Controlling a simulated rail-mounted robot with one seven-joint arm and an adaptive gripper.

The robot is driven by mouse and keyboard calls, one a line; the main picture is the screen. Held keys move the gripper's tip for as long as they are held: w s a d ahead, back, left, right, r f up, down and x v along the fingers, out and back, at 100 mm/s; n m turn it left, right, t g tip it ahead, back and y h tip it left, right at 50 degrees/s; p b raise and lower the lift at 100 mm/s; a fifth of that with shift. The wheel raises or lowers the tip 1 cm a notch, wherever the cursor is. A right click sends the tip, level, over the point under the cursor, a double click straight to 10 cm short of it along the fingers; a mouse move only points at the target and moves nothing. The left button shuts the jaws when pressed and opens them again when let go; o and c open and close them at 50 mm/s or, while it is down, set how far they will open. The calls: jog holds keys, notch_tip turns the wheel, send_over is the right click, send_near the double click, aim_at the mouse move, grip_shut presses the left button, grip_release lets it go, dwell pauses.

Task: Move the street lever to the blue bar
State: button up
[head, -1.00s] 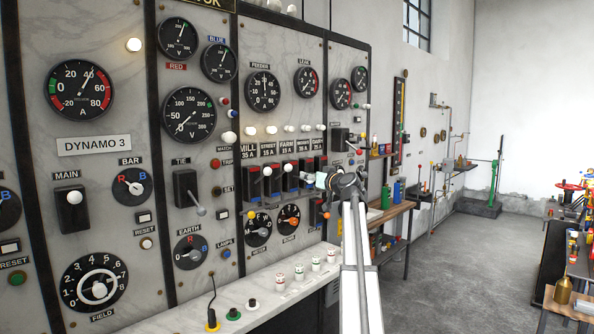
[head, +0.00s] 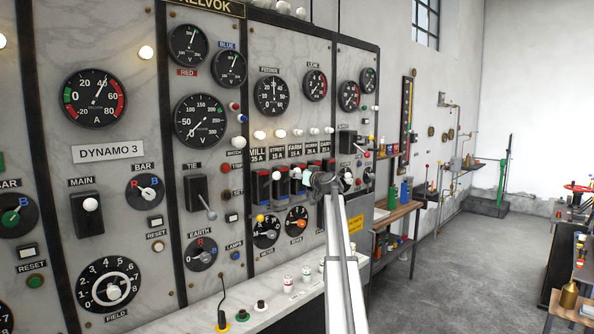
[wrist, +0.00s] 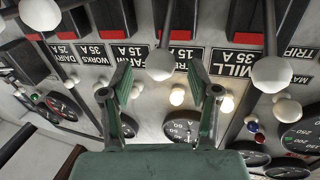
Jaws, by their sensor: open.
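The street lever is a white ball knob on a stem. In the wrist view, which is upside down, its ball (wrist: 160,62) covers part of the 15 A label between MILL and FARM. It appears tilted to the red side of its black switch block (wrist: 182,22). My gripper (wrist: 160,84) is open with its green-padded fingers either side of the ball in the picture; I cannot tell whether they reach around it. In the head view my gripper (head: 322,181) is in front of the switch row.
The mill lever's ball (wrist: 272,75) is close beside my finger. The farm, works and dairy levers stand on the other side, with the dairy label (wrist: 62,57) visible. White lamps and dials are on the panel. A marble ledge (head: 290,303) with knobs juts out below.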

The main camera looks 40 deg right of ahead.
jog(key=shift+w+d+p, duration=0.2)
jog(key=shift+w+p, duration=0.15)
jog(key=shift+w, duration=1.3)
grip_shut()
